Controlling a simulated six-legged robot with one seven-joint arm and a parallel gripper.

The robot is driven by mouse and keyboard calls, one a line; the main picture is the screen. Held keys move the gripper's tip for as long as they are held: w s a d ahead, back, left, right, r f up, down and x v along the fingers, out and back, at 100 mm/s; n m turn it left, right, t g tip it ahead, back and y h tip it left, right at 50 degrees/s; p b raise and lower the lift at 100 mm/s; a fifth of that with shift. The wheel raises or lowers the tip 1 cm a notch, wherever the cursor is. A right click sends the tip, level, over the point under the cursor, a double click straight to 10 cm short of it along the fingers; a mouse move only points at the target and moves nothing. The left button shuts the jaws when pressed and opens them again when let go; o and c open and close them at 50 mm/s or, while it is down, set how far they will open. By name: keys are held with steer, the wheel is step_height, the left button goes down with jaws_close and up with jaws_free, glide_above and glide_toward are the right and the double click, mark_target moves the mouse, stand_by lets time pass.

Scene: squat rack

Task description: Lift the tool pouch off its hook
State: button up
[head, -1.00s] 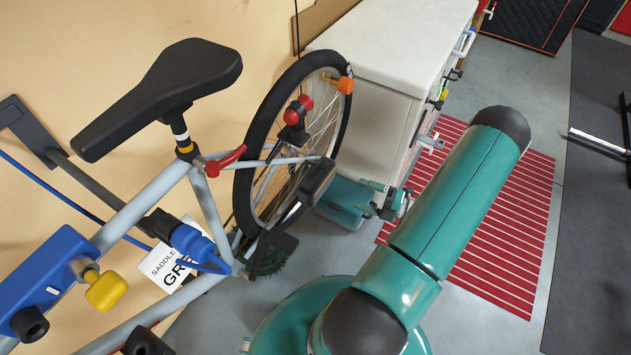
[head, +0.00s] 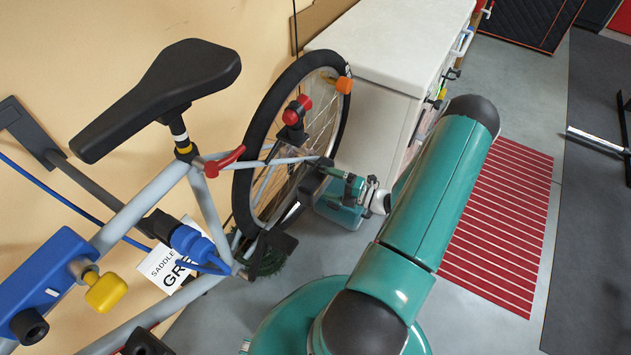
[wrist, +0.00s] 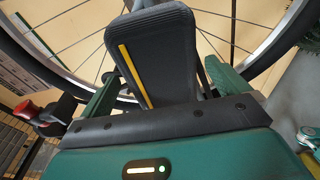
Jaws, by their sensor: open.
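The tool pouch (head: 313,184) is a dark grey case beside the rear wheel of the bike. In the wrist view the pouch (wrist: 160,55), with a yellow stripe, stands between my green fingers. My gripper (wrist: 160,75) is open, one finger on each side of the pouch. I cannot tell whether either finger touches it. In the head view my gripper (head: 335,178) is at the pouch's right side, partly hidden by it. The hook is not clearly visible.
The bike wheel (head: 250,150) is right behind the pouch. A red light (head: 297,110) and an orange piece (head: 344,85) sit near it. A white-topped cabinet (head: 390,45) stands behind my arm. A red striped mat (head: 500,230) lies on the floor at right.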

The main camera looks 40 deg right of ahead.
steer(key=shift+c, duration=0.4)
steer(key=c, duration=0.8)
steer(key=shift+o, duration=0.2)
steer(key=shift+r, duration=0.55)
steer(key=shift+a+r+v, duration=0.15)
steer(key=shift+v, duration=1)
steer(key=shift+a+r+v, duration=0.15)
steer(key=shift+r+v, duration=0.05)
steer(key=shift+v, duration=0.95)
glide_toward(325, 181)
steer(key=s, duration=0.2)
steer(key=shift+s+d, duration=0.15)
steer(key=shift+s, duration=0.2)
